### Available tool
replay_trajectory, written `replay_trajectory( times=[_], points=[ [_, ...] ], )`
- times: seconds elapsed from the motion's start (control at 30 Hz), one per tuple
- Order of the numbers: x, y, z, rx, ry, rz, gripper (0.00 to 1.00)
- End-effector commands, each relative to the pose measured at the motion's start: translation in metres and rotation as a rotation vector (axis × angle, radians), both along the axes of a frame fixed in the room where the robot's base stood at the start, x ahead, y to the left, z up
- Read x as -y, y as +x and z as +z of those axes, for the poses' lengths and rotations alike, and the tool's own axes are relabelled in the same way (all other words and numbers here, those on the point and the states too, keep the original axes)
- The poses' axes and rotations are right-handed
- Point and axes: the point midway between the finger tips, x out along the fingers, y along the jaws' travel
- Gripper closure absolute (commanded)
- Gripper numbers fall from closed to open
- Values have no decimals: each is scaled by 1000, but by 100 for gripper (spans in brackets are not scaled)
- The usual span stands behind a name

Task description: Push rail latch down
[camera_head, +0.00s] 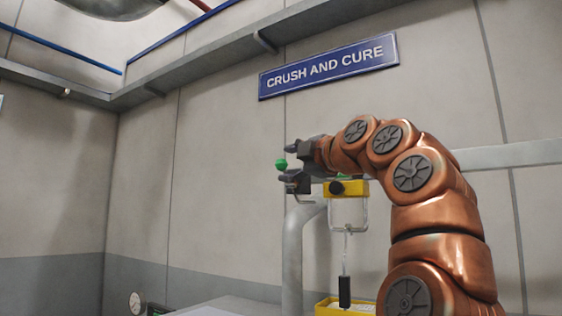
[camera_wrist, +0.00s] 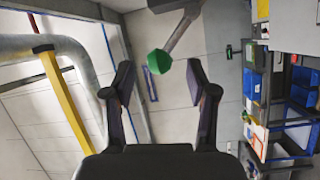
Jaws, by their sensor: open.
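A green faceted knob (camera_head: 281,164) shows in the head view just in front of my gripper (camera_head: 290,165). In the wrist view the green knob (camera_wrist: 158,61) sits on the end of a grey lever (camera_wrist: 180,32) coming down from the upper right. It is the likeliest rail latch handle, though no label shows this. My gripper (camera_wrist: 160,78) is open, with the knob between or just beyond its fingertips. No finger visibly touches it. The lever's mount is cut off at the top of the wrist view.
A yellow block with a black knob (camera_head: 345,188) is behind my gripper, with a wire hanger and black handle below. A yellow tray (camera_head: 330,306) is under it. A grey pipe (camera_head: 293,250) stands close by. Shelves with blue bins (camera_wrist: 300,95) are at the wrist view's right.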

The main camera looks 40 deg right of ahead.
Motion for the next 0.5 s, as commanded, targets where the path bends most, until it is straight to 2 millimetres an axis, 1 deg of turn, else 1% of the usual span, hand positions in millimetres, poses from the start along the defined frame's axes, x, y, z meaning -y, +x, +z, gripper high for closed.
replay_trajectory(
  times=[0.03,0.2,0.33,0.5],
  points=[
    [0,8,3,-2,1,0,43],
    [2,29,4,0,0,0,43],
    [3,37,3,2,0,0,43],
    [3,38,2,2,0,0,43]
  ],
)
